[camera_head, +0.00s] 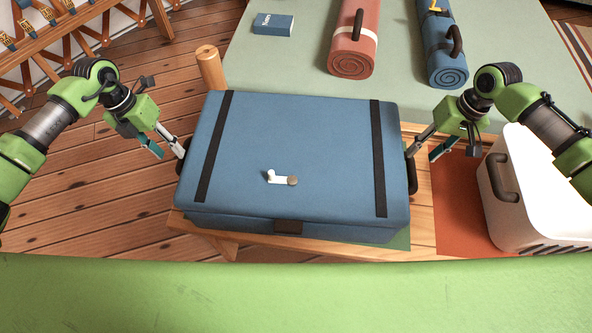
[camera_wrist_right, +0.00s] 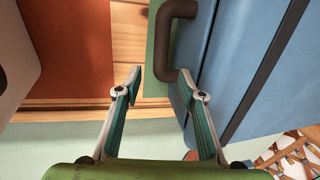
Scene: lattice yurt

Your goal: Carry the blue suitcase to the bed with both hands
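The blue suitcase (camera_head: 290,150) lies flat with two black straps on a wooden bench (camera_head: 270,243). A dark handle (camera_head: 411,168) sits on its right side, and another (camera_head: 183,157) on its left side. My left gripper (camera_head: 165,150) is open at the left handle; contact is unclear. My right gripper (camera_head: 424,152) is open beside the right handle. In the right wrist view, the right handle (camera_wrist_right: 166,45) lies ahead of the spread fingers (camera_wrist_right: 166,88), not clasped. The pale green bed (camera_head: 290,68) is behind the suitcase.
A small white object (camera_head: 280,179) lies on the lid. The bed holds a red roll (camera_head: 354,40), a blue roll (camera_head: 442,50) and a small blue box (camera_head: 273,24). A white bin (camera_head: 520,200) stands close at right. Wooden floor (camera_head: 90,190) is clear at left.

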